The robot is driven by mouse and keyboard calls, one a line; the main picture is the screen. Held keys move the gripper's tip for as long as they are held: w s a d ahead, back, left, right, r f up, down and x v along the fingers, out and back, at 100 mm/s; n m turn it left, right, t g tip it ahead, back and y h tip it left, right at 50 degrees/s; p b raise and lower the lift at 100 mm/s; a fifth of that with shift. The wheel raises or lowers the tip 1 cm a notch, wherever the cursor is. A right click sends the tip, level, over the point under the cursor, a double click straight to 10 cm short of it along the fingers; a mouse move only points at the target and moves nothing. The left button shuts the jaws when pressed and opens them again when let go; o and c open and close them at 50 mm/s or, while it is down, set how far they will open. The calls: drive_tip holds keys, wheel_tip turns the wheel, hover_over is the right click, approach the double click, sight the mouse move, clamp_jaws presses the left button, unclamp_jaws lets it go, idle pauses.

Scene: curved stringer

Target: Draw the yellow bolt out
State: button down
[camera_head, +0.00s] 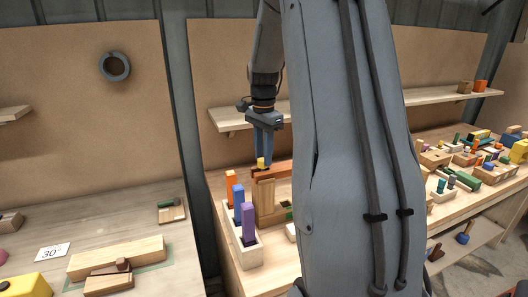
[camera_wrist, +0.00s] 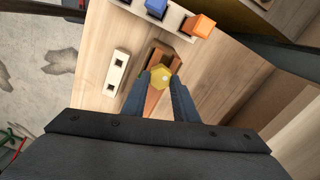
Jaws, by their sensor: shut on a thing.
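The yellow bolt (camera_wrist: 160,76) shows its hexagonal head between my fingertips in the wrist view. In the head view the yellow bolt (camera_head: 261,162) is a small patch just under the fingers. My gripper (camera_head: 263,154) points down and is shut on it; the gripper (camera_wrist: 159,83) also shows in the wrist view. Directly below is a reddish-brown curved piece (camera_head: 279,170) on top of a pale wooden block (camera_head: 264,196). The bolt's shank is hidden, so I cannot tell how deep it sits.
A pale holder (camera_head: 246,253) with orange (camera_head: 231,187), blue (camera_head: 239,202) and purple (camera_head: 248,221) pegs stands close at the left front. A pale two-hole block (camera_wrist: 116,72) lies beside the bolt. A wall shelf (camera_head: 228,118) is behind. Several coloured parts crowd the bench's right.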

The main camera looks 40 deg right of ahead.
drive_tip(key=shift+n, duration=0.4)
drive_tip(key=shift+r, duration=0.1)
drive_tip(key=shift+n+p, duration=0.7)
drive_tip(key=shift+n, duration=0.4)
drive_tip(key=shift+r+p, duration=0.95)
drive_tip(key=shift+r, duration=0.5)
wheel_tip(320, 180, up, 8)
drive_tip(key=shift+r, duration=0.2)
